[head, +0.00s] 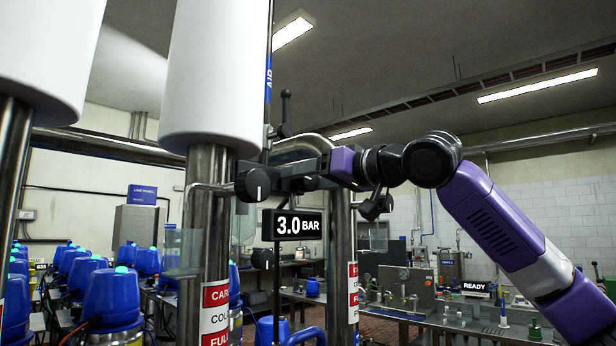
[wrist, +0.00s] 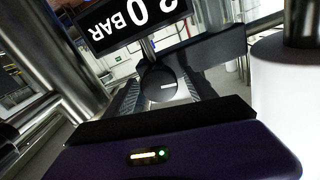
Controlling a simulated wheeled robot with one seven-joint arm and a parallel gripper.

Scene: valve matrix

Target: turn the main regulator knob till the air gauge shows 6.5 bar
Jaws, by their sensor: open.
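A round black knob (head: 253,185) with a white pointer line faces me on the pipework in the head view; its line stands about upright. I take it as the main regulator knob, though no label names it. The air gauge display (head: 298,225) hangs just below and to the right, reading 3.0 BAR; it appears upside down and cut off in the wrist view (wrist: 130,22). My gripper (head: 284,180) is open, reaching in from the right. In the wrist view the knob (wrist: 160,84) shows between the two open fingers; I cannot tell whether they touch it.
A second black knob (head: 262,259) sits lower, left of the display post. Large white cylinders (head: 213,80) on steel columns stand close on the left. A black lever (head: 286,110) rises above the knob. Blue-capped units (head: 112,295) fill the lower left.

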